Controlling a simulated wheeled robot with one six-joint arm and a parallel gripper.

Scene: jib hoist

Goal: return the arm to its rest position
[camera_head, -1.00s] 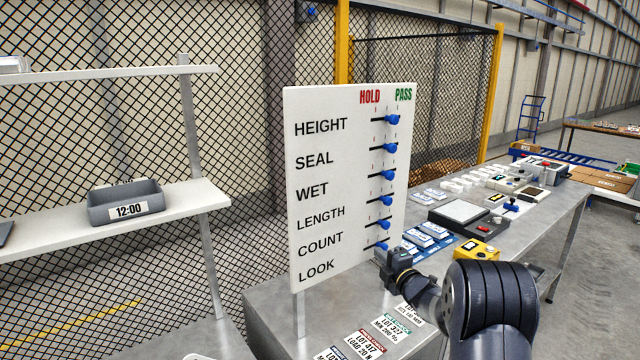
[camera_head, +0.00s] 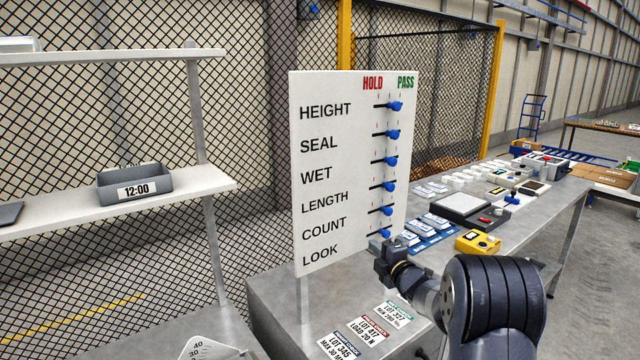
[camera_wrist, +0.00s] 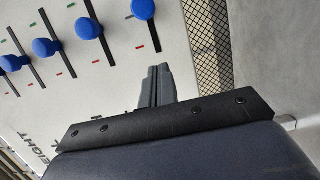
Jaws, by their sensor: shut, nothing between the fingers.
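The white board (camera_head: 345,170) stands upright with rows HEIGHT, SEAL, WET, LENGTH, COUNT and LOOK under HOLD and PASS. Each row has a blue slider knob, all toward the PASS side; the lowest visible one is the LOOK knob (camera_head: 385,233). My gripper (camera_head: 382,246) is at the board's lower right corner, just below that knob. In the wrist view my gripper (camera_wrist: 158,72) has its fingers together, with nothing between them. Several blue knobs, one of them here (camera_wrist: 88,28), show beyond the fingertips, apart from them.
A grey bench (camera_head: 270,310) runs under the board, with lot cards (camera_head: 370,330), a yellow box (camera_head: 478,242) and several devices close to my arm. A shelf (camera_head: 120,205) with a grey bin (camera_head: 135,184) is at left. Open floor (camera_head: 600,270) lies at right.

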